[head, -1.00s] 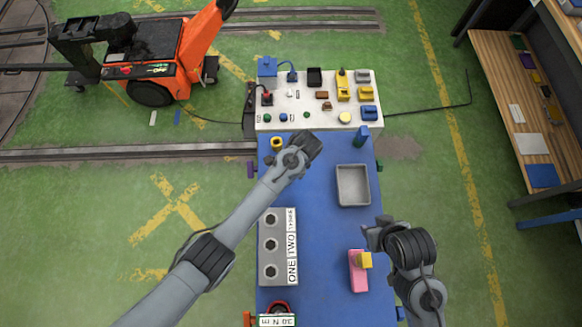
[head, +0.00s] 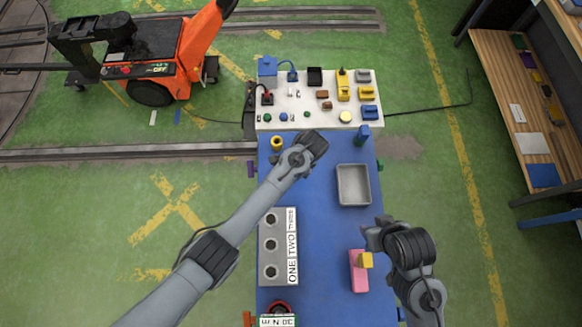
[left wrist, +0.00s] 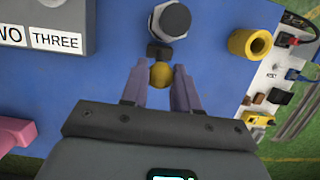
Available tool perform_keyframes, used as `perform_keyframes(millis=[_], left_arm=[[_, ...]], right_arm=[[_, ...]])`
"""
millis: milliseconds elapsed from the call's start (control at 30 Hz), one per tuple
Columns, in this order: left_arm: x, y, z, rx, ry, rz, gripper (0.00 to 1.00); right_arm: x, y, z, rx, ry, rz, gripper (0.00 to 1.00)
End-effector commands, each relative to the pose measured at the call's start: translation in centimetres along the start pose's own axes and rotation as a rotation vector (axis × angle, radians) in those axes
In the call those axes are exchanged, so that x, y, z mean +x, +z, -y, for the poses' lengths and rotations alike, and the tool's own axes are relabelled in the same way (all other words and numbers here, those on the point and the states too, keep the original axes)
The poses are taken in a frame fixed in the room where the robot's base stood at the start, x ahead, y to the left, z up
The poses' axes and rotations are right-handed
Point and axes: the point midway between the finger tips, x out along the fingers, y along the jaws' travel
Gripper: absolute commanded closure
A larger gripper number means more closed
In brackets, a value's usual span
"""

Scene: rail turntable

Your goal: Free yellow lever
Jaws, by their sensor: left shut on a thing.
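The yellow lever (left wrist: 160,75) shows in the left wrist view as a round yellow knob on a short dark stem. The stem meets a grey hexagonal piece (left wrist: 170,20) on the blue table. My left gripper (left wrist: 158,82) has its two fingers on either side of the knob and is shut on it. In the head view my left gripper (head: 314,146) covers the lever and the hexagonal piece. My right gripper (head: 372,236) hangs above the table's right side, away from the lever; its finger gap cannot be made out.
The blue table (head: 325,225) holds a grey tray (head: 353,185), a grey block with three holes (head: 271,258), a pink block with a yellow piece (head: 359,275) and a yellow hollow cylinder (left wrist: 249,43). A white panel (head: 290,104) with several small parts is at the back.

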Motion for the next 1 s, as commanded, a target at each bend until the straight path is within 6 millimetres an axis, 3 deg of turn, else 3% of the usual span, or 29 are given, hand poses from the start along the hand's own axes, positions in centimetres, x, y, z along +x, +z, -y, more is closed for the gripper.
perform_keyframes(millis=[1000], left_arm=[[-0.1,-2.0,0.0,0.002,-0.004,-0.004,0.88]], right_arm=[[0.9,0.3,0.0,-0.002,0.001,0.0,0.57]])
